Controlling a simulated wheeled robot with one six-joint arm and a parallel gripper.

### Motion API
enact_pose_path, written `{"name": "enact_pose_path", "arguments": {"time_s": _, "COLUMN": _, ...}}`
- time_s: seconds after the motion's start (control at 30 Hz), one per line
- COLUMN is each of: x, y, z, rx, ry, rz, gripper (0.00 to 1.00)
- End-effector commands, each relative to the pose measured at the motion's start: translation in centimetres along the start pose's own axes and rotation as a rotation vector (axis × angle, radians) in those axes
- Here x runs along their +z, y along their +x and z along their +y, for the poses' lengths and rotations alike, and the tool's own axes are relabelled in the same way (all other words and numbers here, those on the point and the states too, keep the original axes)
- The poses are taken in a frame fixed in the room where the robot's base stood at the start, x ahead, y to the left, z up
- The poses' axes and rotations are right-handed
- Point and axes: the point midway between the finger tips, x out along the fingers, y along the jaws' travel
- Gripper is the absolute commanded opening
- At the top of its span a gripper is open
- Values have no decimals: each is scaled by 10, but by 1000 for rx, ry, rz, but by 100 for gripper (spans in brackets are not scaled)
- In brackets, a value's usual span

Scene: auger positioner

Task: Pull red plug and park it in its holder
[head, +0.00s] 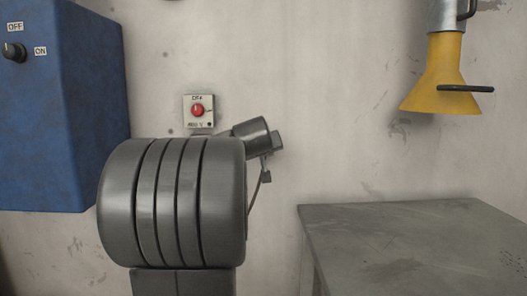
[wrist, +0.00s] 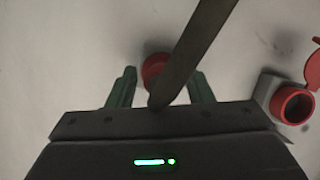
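In the wrist view my gripper (wrist: 161,72) has its two green fingers spread apart, with nothing clamped between them. A round red thing, likely the red plug (wrist: 152,66), shows between the fingers, near the wall. A dark bar crosses in front and hides part of it, and I cannot tell its depth from the fingertips. At the right a red round socket or holder (wrist: 293,103) with a dark opening sits on a grey box, its red lid (wrist: 314,68) swung open. In the head view I cannot make out the gripper, plug or holder.
The dark bar (wrist: 195,48) runs diagonally close over the gripper. In the head view a blue cabinet (head: 62,110) stands left, a switch box with a red button (head: 198,110) is on the wall, a yellow funnel-shaped part (head: 440,80) hangs upper right, and a bare grey table (head: 410,240) stands lower right.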

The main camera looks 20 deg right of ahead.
Motion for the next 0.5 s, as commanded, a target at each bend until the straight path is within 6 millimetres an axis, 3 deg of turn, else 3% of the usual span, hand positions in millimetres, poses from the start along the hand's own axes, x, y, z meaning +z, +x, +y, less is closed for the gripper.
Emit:
{"name": "enact_pose_path", "arguments": {"time_s": 0.33, "x": 0, "y": -2, "z": 0, "rx": 0, "ry": 0, "rz": -1, "gripper": 51}}
{"name": "enact_pose_path", "arguments": {"time_s": 0.5, "x": -1, "y": -19, "z": 0, "rx": 0, "ry": 0, "rz": 0, "gripper": 51}}
